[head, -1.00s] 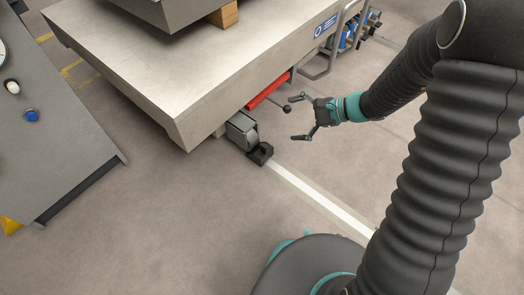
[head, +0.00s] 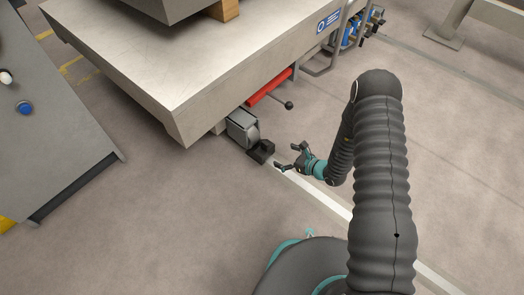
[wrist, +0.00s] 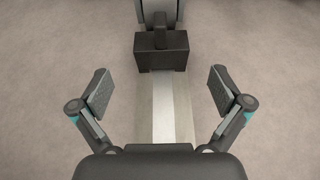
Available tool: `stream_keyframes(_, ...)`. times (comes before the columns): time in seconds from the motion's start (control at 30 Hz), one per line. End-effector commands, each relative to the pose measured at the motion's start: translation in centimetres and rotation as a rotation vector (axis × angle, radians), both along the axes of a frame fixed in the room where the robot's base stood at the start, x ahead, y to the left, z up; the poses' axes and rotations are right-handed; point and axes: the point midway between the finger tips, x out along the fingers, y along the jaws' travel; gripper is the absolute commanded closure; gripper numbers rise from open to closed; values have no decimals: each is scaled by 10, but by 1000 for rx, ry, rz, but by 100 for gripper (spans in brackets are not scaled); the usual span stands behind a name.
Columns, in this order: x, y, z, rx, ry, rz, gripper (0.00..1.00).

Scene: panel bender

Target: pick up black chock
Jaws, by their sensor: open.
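The black chock (head: 261,151) is a small dark block on the floor, close against the grey wheel (head: 243,128) under the corner of the large metal table. In the wrist view the chock (wrist: 160,52) is at the top centre, with a raised part in its middle. My gripper (head: 287,157) is low near the floor, just right of the chock in the head view. Its two fingers are spread wide and empty. In the wrist view the gripper (wrist: 160,92) has the chock ahead of and between its fingers, apart from both.
The metal table (head: 150,70) overhangs the wheel. A red bar (head: 268,87) with a black knob (head: 289,105) sticks out near its edge. A white floor line (head: 310,193) runs up to the chock. A grey console (head: 55,120) stands at left. The floor in front is clear.

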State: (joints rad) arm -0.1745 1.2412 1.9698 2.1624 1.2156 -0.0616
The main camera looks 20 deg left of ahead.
Motion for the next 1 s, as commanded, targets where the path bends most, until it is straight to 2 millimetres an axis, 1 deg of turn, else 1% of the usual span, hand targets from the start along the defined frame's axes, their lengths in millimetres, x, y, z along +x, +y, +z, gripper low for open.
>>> stream_keyframes(0.3,18,49,-22,0,-2,5,0)
stream_keyframes(0.43,25,61,-28,0,-2,4,0)
stream_keyframes(0.67,30,72,-33,1,-1,3,0)
stream_keyframes(0.9,42,100,-48,0,-2,5,0)
stream_keyframes(1.0,46,107,-51,1,-3,3,0)
